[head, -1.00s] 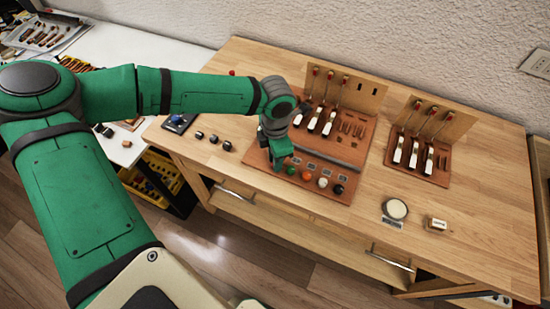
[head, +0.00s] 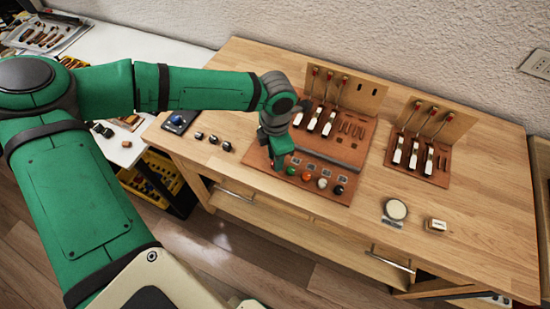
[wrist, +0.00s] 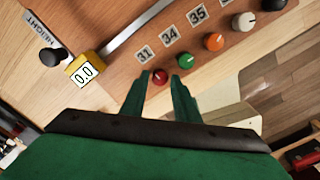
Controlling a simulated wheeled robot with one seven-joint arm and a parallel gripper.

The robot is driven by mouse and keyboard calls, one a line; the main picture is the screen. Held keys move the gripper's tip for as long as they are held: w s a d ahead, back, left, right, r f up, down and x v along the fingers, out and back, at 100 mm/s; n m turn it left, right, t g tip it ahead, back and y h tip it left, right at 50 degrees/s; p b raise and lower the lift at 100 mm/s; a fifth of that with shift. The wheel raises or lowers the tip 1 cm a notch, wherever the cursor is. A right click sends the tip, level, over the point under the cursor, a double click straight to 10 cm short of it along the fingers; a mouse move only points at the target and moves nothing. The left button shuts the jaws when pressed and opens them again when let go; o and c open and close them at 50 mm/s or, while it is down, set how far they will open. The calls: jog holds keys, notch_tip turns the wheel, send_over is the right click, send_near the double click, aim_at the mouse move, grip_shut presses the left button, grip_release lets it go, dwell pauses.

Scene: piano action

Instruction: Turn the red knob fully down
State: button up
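The red knob (wrist: 159,76) shows in the wrist view, at the end of a row of coloured knobs, beside the label 31. The tips of my gripper (wrist: 159,73) stand apart, one on each side of it. I cannot tell whether either finger touches the knob. In the head view my gripper (head: 281,158) points down at the left end of the knob row and hides the red knob. No pointer mark on the red knob can be made out.
Beside the red knob are green (wrist: 185,61), orange (wrist: 213,41), white (wrist: 243,21) and black (wrist: 273,4) knobs. A yellow block reading 0.0 (wrist: 83,71) and a black knob (wrist: 53,57) are at left.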

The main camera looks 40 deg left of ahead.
notch_tip(320, 180, up, 10)
jog(key=shift+f, duration=0.15)
jog(key=shift+s, duration=0.1)
dwell(0.6)
